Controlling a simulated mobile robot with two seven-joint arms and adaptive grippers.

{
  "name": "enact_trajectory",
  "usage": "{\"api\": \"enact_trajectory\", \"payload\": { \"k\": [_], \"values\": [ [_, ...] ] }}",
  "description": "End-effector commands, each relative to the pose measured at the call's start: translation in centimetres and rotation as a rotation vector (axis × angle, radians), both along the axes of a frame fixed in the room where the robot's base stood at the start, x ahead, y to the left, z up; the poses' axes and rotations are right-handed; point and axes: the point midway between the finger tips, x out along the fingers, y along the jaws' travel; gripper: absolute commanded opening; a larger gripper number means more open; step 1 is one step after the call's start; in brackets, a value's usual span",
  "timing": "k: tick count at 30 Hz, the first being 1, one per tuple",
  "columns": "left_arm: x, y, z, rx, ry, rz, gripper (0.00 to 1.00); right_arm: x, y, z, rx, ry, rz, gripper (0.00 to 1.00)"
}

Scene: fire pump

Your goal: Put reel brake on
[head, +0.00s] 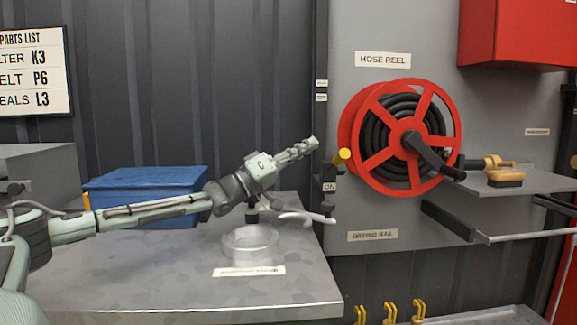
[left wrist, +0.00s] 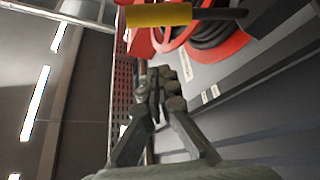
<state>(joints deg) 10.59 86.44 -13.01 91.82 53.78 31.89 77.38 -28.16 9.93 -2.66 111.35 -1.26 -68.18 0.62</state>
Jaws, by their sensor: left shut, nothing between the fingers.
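The hose reel (head: 363,103) is a red spoked wheel with black hose, mounted on the grey wall panel. At its left edge is a yellow handle (head: 341,155), which I take for the brake lever's grip. In the left wrist view a yellow grip (left wrist: 158,15) on a dark rod crosses the top, beyond the fingertips. My left gripper (head: 314,142) is shut and empty, its tips just left of the yellow handle. I cannot tell whether they touch. My right gripper is not in view.
A bench (head: 150,275) below my left arm carries a blue bin (head: 150,185) and a clear round dish (head: 250,243). A red box (head: 520,35) hangs upper right.

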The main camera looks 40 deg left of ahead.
Motion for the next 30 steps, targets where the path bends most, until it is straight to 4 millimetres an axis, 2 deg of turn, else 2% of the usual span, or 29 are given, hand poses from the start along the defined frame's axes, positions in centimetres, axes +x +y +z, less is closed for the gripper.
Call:
{"api": "enact_trajectory", "payload": {
  "k": [1,9,15,30],
  "values": [
    [-0.3,0.0,-0.6,0.009,0.008,-0.005,0.0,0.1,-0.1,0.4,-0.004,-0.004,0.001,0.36],
    [-2.3,1.1,-1.4,0.005,0.003,0.001,0.0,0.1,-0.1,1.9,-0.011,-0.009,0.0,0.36],
    [-3.6,1.7,-2.0,0.003,-0.002,0.0,0.0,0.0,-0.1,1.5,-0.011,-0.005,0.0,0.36],
    [-4.1,2.0,-2.3,0.0,-0.001,0.001,0.0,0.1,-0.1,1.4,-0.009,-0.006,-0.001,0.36]
  ]
}}
